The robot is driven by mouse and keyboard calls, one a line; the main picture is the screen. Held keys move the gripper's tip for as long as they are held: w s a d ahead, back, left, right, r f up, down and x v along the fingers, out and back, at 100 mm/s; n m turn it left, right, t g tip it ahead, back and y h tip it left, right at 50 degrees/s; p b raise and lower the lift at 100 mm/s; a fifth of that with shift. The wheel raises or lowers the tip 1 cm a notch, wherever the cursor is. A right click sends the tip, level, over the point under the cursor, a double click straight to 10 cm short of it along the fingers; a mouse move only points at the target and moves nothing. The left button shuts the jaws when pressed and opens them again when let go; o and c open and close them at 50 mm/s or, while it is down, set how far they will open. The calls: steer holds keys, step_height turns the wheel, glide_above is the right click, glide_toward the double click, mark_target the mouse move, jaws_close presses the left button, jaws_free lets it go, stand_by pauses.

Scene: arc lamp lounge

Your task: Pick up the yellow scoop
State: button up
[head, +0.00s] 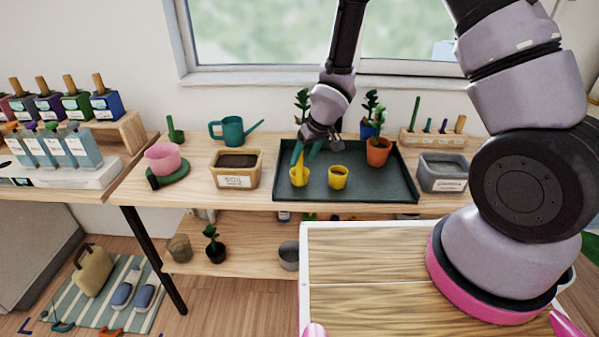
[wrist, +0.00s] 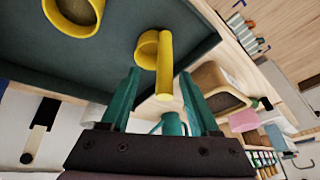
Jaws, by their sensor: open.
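The yellow scoop (head: 299,174) stands on the dark green tray (head: 360,194), near its left side, with its handle pointing up. My gripper (head: 307,150) is open just above it, with its teal fingers pointing down toward the handle. In the wrist view, the scoop's handle (wrist: 164,75) reaches into the space between the two fingers of my gripper (wrist: 162,88). The handle appears apart from both fingers.
A yellow pot (head: 338,178) stands on the tray right of the scoop. Behind are potted plants, including one in a terracotta pot (head: 378,152). A soil box (head: 237,168) sits left of the tray, and a grey bin (head: 442,172) right of it.

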mark_target(297, 165)
steer(key=x, duration=0.4)
steer(key=shift+a, duration=0.45)
steer(key=shift+w+a+f, duration=0.15)
steer(key=shift+w+f, duration=0.1)
steer(key=shift+f, duration=0.35)
jaws_close()
